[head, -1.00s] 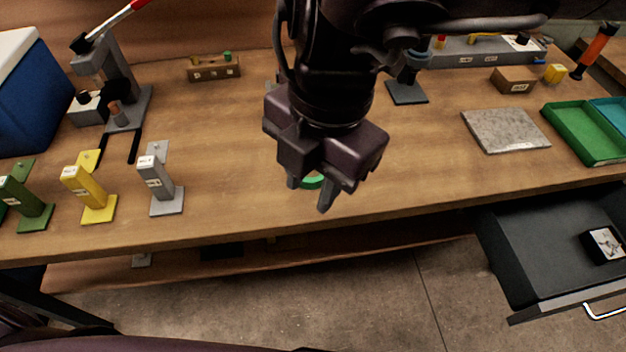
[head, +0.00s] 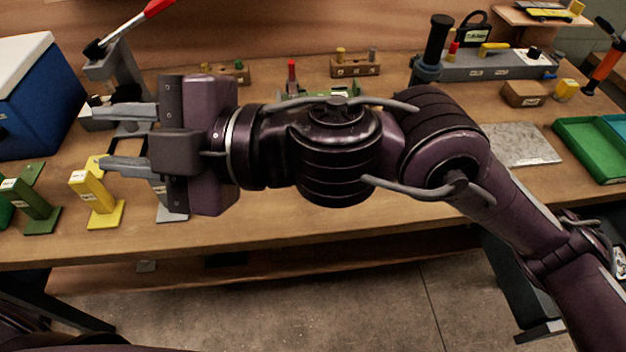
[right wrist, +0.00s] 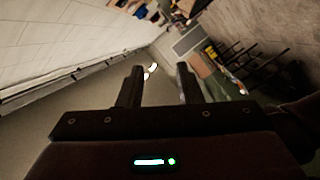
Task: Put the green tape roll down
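My right gripper (head: 122,137) reaches across the bench toward the left, above the small coloured stands. Its two fingers are spread apart. The right wrist view shows the same open fingers (right wrist: 161,84) with no tape roll between them, only distant room behind. I cannot make out the green tape roll in either current view; my right arm covers the middle of the bench. A green piece (head: 348,87) shows partly behind the arm, beside a red-topped peg, but I cannot tell what it is. My left gripper is not in view.
A yellow stand (head: 95,197) and a green stand (head: 36,204) are at the left front, near a grey press (head: 120,75) and a blue bin (head: 38,95). A grey slab (head: 520,145) and a green tray (head: 590,148) are at right.

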